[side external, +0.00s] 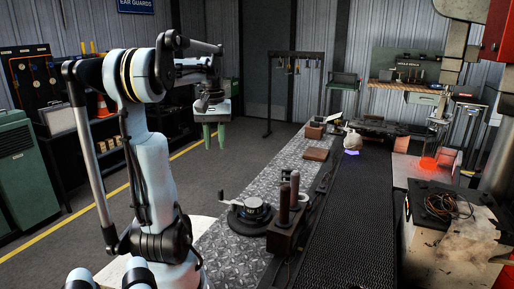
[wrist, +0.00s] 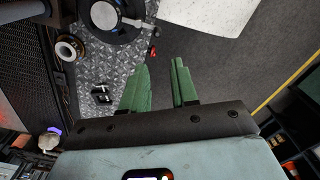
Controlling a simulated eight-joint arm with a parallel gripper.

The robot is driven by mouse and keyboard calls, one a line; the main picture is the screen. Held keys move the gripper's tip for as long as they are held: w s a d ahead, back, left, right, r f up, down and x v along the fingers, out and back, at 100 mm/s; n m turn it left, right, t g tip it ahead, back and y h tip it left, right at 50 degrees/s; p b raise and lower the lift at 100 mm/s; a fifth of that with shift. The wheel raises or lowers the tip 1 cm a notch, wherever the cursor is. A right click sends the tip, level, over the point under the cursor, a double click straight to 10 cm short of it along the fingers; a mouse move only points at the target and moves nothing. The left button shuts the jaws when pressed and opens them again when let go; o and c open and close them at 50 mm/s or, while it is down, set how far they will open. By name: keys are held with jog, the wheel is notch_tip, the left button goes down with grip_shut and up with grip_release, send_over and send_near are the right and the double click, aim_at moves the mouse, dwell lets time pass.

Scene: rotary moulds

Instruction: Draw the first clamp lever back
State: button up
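My gripper (side external: 213,135) has green fingers and hangs in the air above the floor side of the metal-plate bench. In the wrist view its two fingers (wrist: 161,66) stand apart with nothing between them. A round dark mould unit (side external: 250,214) with a small crank-like handle (side external: 225,198) sits on the bench, well below and to the right of my gripper. I cannot tell which part is the first clamp lever. The round unit also shows in the wrist view (wrist: 112,22).
A dark conveyor belt (side external: 352,220) runs along the bench's right side, with a pale round object (side external: 352,140) at its far end. A brown slab (side external: 316,154) lies on the bench. A glowing orange spot (side external: 428,163) is at right. Open floor lies left of the bench.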

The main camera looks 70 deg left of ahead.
aim_at(220, 191)
jog(key=f, duration=1.6)
jog(key=shift+w+d+f, duration=0.2)
jog(key=shift+w+f, duration=0.05)
jog(key=shift+f, duration=0.1)
grip_shut()
